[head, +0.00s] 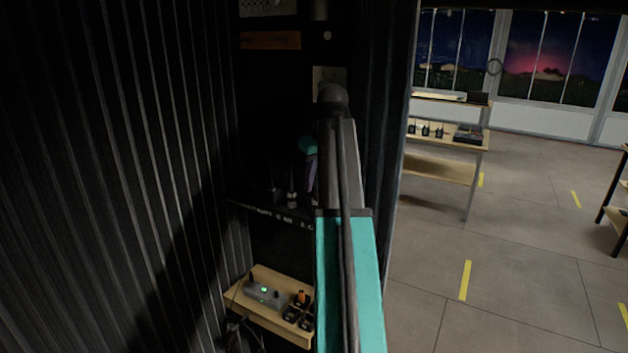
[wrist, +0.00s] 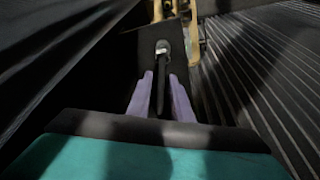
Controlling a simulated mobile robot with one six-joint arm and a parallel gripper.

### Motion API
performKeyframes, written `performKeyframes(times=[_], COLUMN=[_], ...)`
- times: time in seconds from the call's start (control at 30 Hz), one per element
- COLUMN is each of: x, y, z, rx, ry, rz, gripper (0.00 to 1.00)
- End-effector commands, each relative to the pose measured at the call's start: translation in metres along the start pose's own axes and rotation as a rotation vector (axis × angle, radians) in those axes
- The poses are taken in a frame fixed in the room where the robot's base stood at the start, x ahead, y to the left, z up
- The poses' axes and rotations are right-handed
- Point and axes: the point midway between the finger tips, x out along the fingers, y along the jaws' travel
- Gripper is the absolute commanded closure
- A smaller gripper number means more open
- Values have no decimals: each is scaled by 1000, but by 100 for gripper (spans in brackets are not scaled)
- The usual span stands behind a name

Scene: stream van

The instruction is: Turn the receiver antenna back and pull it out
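My gripper (wrist: 161,75) has two purple fingers that stand apart in the wrist view. A black antenna-like rod (wrist: 161,85) runs between them, with a narrow gap seeming to show on each side. Its far end meets a pale and dark base (wrist: 162,47). In the head view my gripper is deep in the dark van, partly behind my arm; one purple finger (head: 312,173) shows. Small upright items (head: 292,196) stand just left of it on a dark shelf (head: 262,211). Their details are too dark to tell.
A wooden shelf (head: 237,304) below holds a grey box with green lights (head: 265,293) and several small black items (head: 298,314). A ribbed dark wall (head: 120,180) closes the left side. To the right lie open floor (head: 500,270) and a rack (head: 440,170).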

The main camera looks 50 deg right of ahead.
Motion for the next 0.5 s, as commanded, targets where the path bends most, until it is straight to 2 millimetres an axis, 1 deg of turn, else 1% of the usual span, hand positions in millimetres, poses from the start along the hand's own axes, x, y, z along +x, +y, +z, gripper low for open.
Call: performKeyframes(times=[0.03,0.1,0.23,0.27,0.5], x=[0,0,0,0,0], y=[0,0,0,0,0], z=[0,0,0,0,0], rx=[0,0,1,1,13], ry=[0,0,0,0,0], rz=[0,0,0,0,4], gripper=[90,100,99,100,100])
